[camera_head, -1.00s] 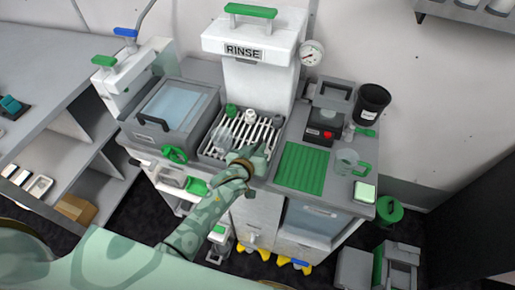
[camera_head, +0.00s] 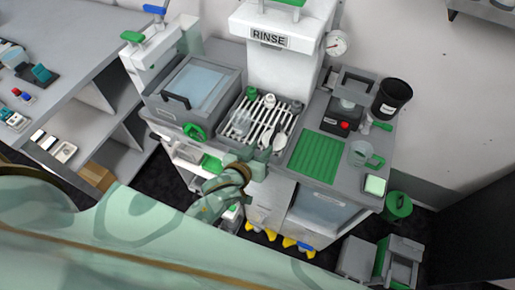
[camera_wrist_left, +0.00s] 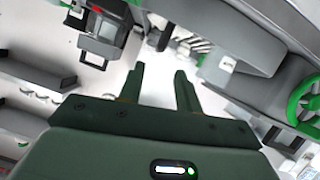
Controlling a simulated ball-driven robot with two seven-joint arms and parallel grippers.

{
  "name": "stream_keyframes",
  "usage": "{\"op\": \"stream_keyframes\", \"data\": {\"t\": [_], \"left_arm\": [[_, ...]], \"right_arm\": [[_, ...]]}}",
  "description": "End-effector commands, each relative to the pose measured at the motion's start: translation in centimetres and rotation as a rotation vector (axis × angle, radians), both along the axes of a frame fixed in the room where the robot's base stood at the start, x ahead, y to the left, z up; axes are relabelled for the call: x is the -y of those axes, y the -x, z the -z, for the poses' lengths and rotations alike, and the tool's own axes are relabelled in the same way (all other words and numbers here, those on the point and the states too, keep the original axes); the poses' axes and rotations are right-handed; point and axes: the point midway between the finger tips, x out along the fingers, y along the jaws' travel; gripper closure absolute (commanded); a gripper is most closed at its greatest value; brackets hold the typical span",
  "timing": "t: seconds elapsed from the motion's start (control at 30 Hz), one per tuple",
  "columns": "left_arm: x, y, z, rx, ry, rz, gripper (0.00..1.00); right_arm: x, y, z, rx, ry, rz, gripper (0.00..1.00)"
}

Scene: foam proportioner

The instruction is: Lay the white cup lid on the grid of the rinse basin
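The rinse basin's grid (camera_head: 262,124) of pale bars sits below the RINSE sign in the head view. A small white round piece (camera_head: 279,142), which looks like the cup lid, is at the grid's front right; whether it lies flat or tilted is too small to tell. My left gripper (camera_head: 257,154) is just in front of the basin's near edge, apart from that piece. In the left wrist view its two fingers (camera_wrist_left: 160,84) stand apart with nothing between them. My right gripper is not in view.
A clear cup (camera_head: 240,123), a green piece (camera_head: 252,92) and small white pieces (camera_head: 270,100) are on the grid. A lidded tank (camera_head: 200,88) stands left. A green mat (camera_head: 316,156) and a clear jug (camera_head: 362,154) are right.

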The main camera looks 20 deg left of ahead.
Motion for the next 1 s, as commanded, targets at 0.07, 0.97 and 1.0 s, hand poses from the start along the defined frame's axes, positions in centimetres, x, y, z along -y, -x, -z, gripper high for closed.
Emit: {"op": "stream_keyframes", "data": {"t": [0.07, 0.97, 1.0], "left_arm": [[-0.1, 0.8, -0.4, 0.0, 0.0, 0.0, 0.66], [-7.8, 32.7, 31.9, -0.913, -0.367, 0.301, 0.66], [-8.4, 34.6, 32.4, -0.953, -0.378, 0.317, 0.66]], "right_arm": [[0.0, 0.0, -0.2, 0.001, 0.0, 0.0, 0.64], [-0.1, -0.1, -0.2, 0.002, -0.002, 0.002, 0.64], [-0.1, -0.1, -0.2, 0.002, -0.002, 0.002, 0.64]]}}
